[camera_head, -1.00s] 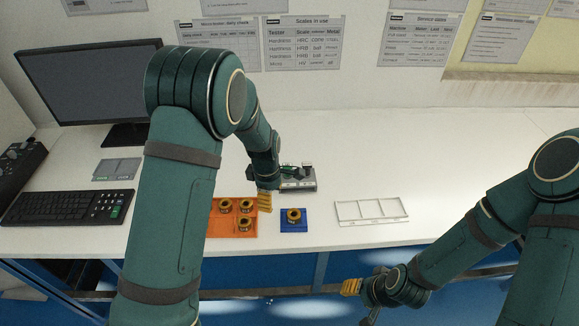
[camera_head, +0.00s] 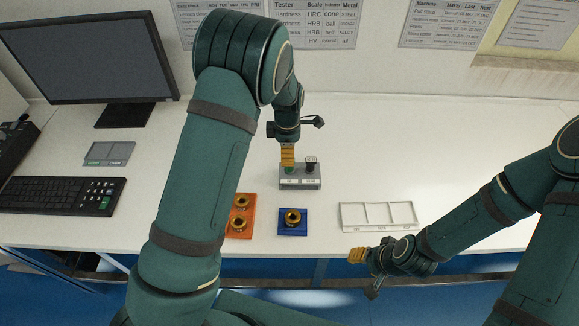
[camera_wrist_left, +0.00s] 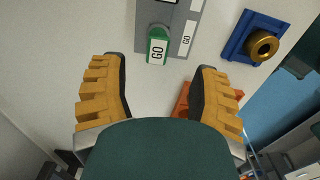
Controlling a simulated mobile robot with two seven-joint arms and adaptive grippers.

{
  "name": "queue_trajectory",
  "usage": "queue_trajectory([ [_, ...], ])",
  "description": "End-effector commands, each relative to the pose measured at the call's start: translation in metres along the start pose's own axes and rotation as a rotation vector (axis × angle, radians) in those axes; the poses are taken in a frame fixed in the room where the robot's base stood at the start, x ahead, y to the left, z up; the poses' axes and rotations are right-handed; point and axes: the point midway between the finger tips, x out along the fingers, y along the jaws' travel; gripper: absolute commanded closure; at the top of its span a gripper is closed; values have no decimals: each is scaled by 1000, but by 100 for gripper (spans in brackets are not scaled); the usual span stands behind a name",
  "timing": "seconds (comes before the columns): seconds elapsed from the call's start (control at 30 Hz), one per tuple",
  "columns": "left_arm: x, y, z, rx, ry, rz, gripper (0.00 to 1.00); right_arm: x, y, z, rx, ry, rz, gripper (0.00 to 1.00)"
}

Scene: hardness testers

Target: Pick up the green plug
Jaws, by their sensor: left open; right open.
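The green plug (camera_wrist_left: 157,46), marked GO, stands at the grey holder (camera_wrist_left: 182,38) in the left wrist view. Its green top (camera_head: 290,169) shows partly below my left gripper's fingers in the head view, on the left side of the holder (camera_head: 300,184). My left gripper (camera_head: 287,156) is open and empty above it. In the left wrist view the plug lies just ahead of and between the spread fingertips (camera_wrist_left: 160,66). My right gripper (camera_head: 357,256) is near the table's front edge; its fingers are too small to make out clearly.
A black plug (camera_head: 311,163) stands on the right of the same holder. A blue tray (camera_head: 284,230) with a brass ring is in front, an orange tray (camera_head: 247,231) with rings beside it, partly behind my arm. A white tray (camera_head: 378,228) lies right. Table behind is clear.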

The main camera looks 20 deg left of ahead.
Motion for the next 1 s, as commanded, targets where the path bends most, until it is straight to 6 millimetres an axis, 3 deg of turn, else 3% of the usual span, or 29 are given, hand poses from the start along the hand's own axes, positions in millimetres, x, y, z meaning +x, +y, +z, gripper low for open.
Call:
queue_trajectory([
  [0.33,24,1,1,0,0,-1,38,3,1,2,-1,-3,0,53],
  [0.6,61,3,4,-1,0,-2,38,8,3,4,-3,-8,-1,53],
  [0.87,66,3,5,-1,-1,1,38,8,3,4,-3,-9,-1,53],
  [0.9,66,3,5,-1,-1,1,40,8,3,4,-3,-9,-1,53],
  [1.0,66,3,5,0,-1,1,75,8,3,4,-3,-8,-1,53],
])
